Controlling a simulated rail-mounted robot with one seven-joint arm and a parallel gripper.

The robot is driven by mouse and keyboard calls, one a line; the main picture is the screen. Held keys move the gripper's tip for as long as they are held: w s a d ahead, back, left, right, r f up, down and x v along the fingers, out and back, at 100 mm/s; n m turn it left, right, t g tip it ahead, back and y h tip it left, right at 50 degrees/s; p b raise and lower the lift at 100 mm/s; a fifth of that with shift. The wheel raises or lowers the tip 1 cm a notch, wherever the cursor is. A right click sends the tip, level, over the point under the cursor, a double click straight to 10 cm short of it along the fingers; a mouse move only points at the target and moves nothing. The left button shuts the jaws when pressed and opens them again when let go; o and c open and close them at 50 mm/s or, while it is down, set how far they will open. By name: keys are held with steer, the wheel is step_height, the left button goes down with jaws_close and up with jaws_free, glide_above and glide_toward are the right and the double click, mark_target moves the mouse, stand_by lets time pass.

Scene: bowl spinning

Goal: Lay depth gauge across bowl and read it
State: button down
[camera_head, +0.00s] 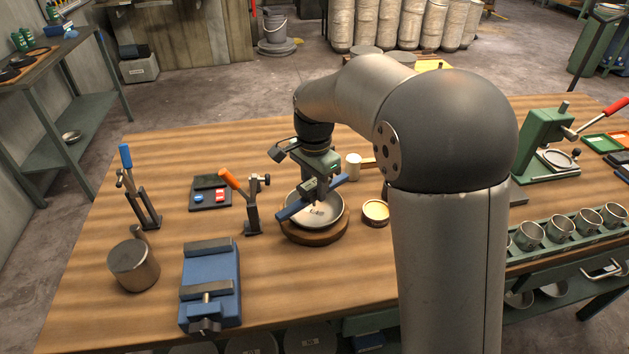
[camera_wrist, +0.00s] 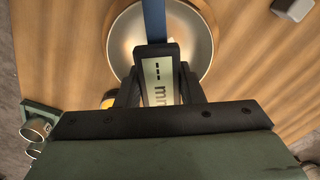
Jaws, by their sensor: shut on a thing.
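The depth gauge is a blue bar (camera_head: 292,210) with a display block, which shows in the wrist view (camera_wrist: 160,82) reading dashes and "mm". My gripper (camera_head: 319,193) is shut on the gauge at its display; the fingers (camera_wrist: 160,92) flank the block in the wrist view. The shallow grey metal bowl (camera_head: 334,218) sits on a round wooden base (camera_head: 317,239) in mid-table. The bar lies over the bowl, slanting from lower left to upper right. I cannot tell whether it touches the rim. The bowl also shows under the gauge in the wrist view (camera_wrist: 124,45).
An orange-handled toggle clamp (camera_head: 252,205) stands close left of the bowl, with a blue vise (camera_head: 210,282) in front. A small round tin (camera_head: 375,212) is close right. A blue-handled clamp (camera_head: 143,195) and a metal cylinder (camera_head: 134,266) stand further left.

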mark_target(315, 182)
steer(key=shift+f, duration=0.7)
steer(key=shift+f+b, duration=0.25)
steer(key=shift+b, duration=0.05)
stand_by(0.4)
steer(key=c, duration=0.9)
jaws_free()
steer(key=shift+r, duration=0.1)
step_height(315, 182, up, 17)
steer(key=shift+r, duration=0.1)
